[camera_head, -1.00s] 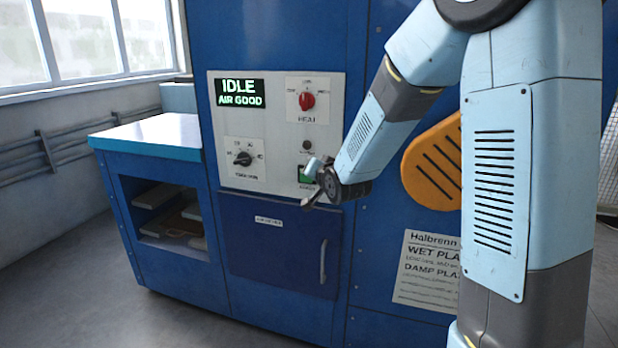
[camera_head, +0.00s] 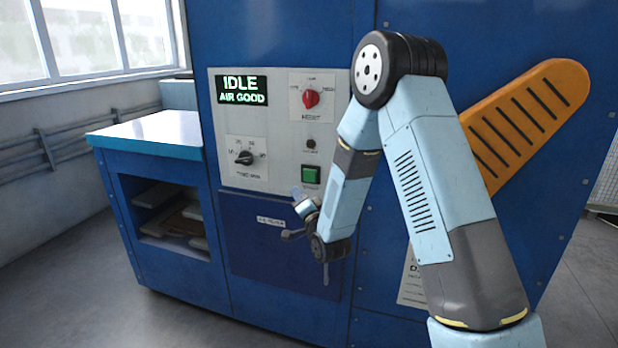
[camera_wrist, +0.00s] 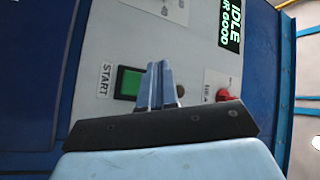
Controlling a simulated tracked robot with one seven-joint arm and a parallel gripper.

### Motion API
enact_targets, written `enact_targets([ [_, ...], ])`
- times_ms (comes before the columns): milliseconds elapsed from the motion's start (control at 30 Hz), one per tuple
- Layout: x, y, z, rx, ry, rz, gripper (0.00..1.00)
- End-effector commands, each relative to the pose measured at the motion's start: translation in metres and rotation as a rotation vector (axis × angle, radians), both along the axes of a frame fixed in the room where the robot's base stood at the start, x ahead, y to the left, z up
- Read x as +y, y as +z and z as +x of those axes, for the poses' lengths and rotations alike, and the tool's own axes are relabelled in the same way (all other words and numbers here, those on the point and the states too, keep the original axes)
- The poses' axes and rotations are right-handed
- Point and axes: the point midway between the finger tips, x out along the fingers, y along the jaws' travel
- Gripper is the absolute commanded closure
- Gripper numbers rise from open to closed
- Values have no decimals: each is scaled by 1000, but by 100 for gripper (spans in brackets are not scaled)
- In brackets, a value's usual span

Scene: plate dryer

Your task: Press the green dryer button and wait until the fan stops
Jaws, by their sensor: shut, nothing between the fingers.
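The green button (camera_head: 311,175) sits low on the right of the dryer's pale control panel (camera_head: 230,180). In the wrist view the green button (camera_wrist: 129,83) is beside a START label, just left of my fingertips. The display (camera_head: 242,90) reads IDLE, AIR GOOD. My gripper (camera_head: 299,192) is shut and empty, a little below and left of the button in the head view. In the wrist view its fingers (camera_wrist: 160,66) are together in front of the panel. I cannot tell whether they touch it. The fan is not visible.
A red heat knob (camera_head: 311,98) and a black timer knob (camera_head: 244,158) are on the panel. A dark blue drawer door (camera_head: 270,265) is below. A white-topped bench (camera_head: 155,135) stands left. An orange slotted guard (camera_head: 530,115) is on the right.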

Motion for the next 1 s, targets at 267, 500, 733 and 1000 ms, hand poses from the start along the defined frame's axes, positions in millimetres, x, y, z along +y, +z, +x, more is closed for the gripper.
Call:
enact_targets([
  [267,0,-3,0,-7,2,15,100],
  [500,0,-3,1,-7,2,14,100],
  [733,-5,-3,17,-7,2,14,100],
  [1000,-16,-3,47,-7,3,14,100],
])
